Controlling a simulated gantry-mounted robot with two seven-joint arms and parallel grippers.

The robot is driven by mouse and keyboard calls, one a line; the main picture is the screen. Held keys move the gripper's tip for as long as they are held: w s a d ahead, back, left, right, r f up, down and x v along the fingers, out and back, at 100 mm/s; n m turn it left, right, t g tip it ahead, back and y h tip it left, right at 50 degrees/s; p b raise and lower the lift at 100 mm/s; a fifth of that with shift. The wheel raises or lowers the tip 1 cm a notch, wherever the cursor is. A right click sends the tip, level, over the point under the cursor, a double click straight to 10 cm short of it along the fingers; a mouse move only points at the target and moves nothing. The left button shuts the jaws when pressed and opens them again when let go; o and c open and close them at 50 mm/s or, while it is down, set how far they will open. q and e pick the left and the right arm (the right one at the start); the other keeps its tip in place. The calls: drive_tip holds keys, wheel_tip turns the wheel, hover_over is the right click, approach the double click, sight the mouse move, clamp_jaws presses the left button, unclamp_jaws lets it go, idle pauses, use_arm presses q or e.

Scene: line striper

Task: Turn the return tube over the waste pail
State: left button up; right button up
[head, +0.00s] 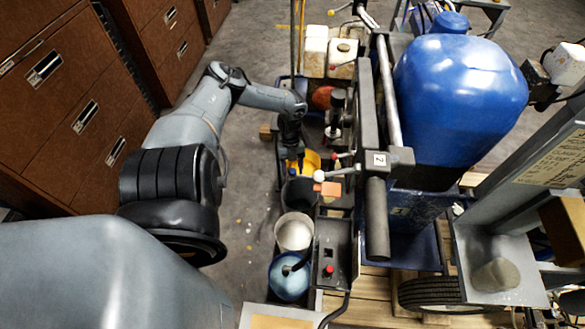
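My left arm reaches in from the left, and its dark gripper (293,160) points down beside the machine, just above the black pail. Its fingertips are small and dark against the machine, so I cannot tell whether they are open or shut. The black pail (299,195) stands below, with a white pail (294,233) in front of it and a blue-topped pail (289,279) nearest me. A dark hose enters the blue-topped pail. I cannot clearly pick out the return tube, nor tell for certain which pail is the waste pail. My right gripper is not in view.
The striper carries a large blue tank (460,98), a dark handlebar (377,220), a white-knobbed lever (320,176) and a control box with a red button (329,269) close beside the pails. Brown drawer cabinets (75,95) stand left. Grey floor (245,215) is clear left of the pails.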

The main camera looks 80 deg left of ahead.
use_arm(q)
drive_tip(key=shift+r, duration=0.15)
drive_tip(key=p+v, duration=0.2)
drive_tip(key=v, duration=0.8)
drive_tip(key=shift+a+r, duration=0.2)
drive_tip(key=shift+r, duration=0.05)
idle(0.4)
